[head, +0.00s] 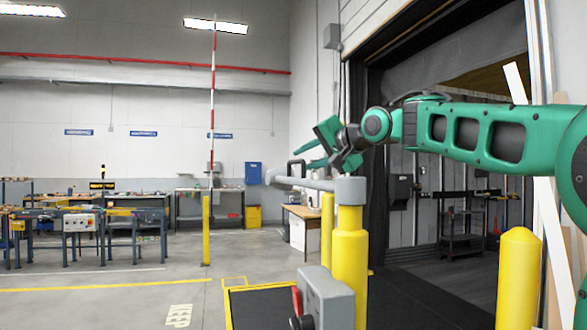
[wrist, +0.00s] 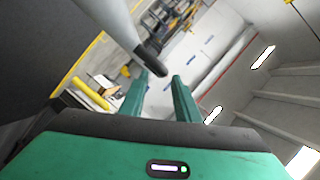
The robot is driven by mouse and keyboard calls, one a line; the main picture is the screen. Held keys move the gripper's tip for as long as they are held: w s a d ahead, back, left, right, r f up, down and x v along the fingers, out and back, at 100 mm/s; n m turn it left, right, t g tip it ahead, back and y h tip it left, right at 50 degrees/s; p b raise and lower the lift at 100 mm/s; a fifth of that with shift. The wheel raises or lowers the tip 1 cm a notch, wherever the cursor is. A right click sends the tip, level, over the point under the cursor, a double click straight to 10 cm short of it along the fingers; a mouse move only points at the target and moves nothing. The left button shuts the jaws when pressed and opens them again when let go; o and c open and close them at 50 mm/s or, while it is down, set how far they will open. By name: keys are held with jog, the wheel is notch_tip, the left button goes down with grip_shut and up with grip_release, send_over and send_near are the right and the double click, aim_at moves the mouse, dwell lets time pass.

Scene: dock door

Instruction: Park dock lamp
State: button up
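The dock lamp appears to be the grey jointed arm (head: 318,184) on top of a yellow bollard in the head view. It reaches left from a grey block on the post. A dark curved piece stands up near its left end. My gripper (head: 308,156) is above the arm, its two green fingers spread apart and pointing left. In the wrist view, my gripper (wrist: 160,76) is open with nothing between its fingers. A grey tube with a black end (wrist: 152,60), probably part of the lamp, shows just beyond the fingertips. I cannot tell whether they touch.
The yellow bollard (head: 350,262) stands before the open dock doorway. Another yellow bollard (head: 518,275) is at the right. A grey box (head: 325,297) with a red lever is at the front. Workbenches (head: 75,228) line the left side.

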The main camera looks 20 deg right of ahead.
aim_at(295, 163)
jog(key=shift+x, duration=2.7)
jog(key=shift+a, duration=0.1)
grip_shut()
